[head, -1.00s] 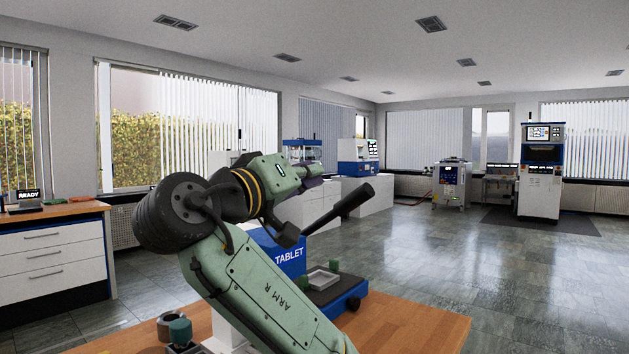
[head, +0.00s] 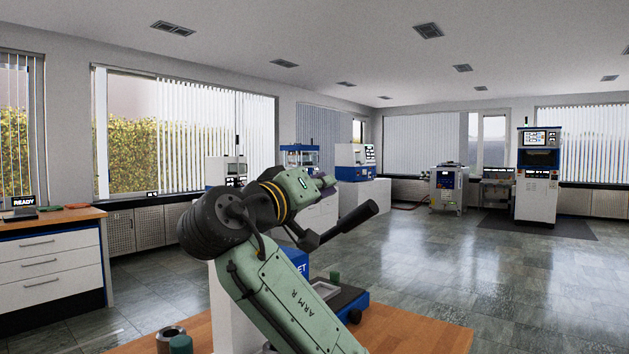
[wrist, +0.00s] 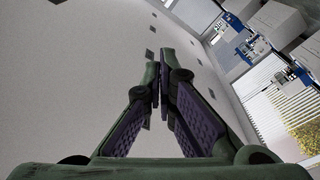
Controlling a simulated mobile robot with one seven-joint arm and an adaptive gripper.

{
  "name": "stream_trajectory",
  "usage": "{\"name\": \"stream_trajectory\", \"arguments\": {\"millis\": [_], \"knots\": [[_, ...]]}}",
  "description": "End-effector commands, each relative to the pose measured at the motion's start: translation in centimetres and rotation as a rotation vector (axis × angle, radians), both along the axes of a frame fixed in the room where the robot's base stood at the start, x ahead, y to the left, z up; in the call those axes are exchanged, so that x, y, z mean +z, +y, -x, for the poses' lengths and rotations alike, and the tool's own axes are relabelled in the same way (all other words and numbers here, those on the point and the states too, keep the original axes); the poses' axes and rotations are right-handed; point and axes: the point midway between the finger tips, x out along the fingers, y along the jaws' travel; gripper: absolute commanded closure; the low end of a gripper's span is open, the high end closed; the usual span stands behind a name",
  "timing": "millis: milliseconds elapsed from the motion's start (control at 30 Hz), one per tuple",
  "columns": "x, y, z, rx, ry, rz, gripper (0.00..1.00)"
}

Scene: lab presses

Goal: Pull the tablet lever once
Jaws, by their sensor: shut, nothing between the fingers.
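The tablet press is a blue machine (head: 299,262) on the wooden table, mostly hidden behind my arm, with only the end of its TABLET label showing. Its lever (head: 350,223) is a dark bar with a thick black grip, slanting up to the right. My gripper (head: 328,182) is above and left of the grip in the head view, apart from it in the picture; the depth between them is unclear. In the wrist view my gripper's purple-padded fingers (wrist: 160,80) are together at the tips with nothing between them. The lever does not show in that view.
The wooden table (head: 415,335) carries the press, a small tray (head: 325,290) and a metal ring (head: 171,338). A drawer bench (head: 50,262) stands at the left. Other machines stand at the back. The floor at right is open.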

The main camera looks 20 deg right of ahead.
Motion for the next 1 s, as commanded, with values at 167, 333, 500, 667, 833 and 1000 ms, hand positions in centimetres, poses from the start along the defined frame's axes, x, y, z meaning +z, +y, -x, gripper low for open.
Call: {"name": "stream_trajectory", "arguments": {"millis": [167,333,500,667,833,1000], "knots": [[0.9,-3.0,-2.6,-0.004,0.003,-0.001,1.0],[-1.0,-3.8,-1.8,0.0,-0.001,0.001,1.0],[-2.3,-4.0,-0.9,-0.001,0.0,0.0,1.0],[-2.7,-4.0,-0.7,0.001,-0.001,0.0,1.0],[-2.7,-4.0,-0.7,0.001,-0.001,0.0,1.0],[-2.8,-4.0,-0.8,0.001,-0.003,-0.001,1.0]]}}
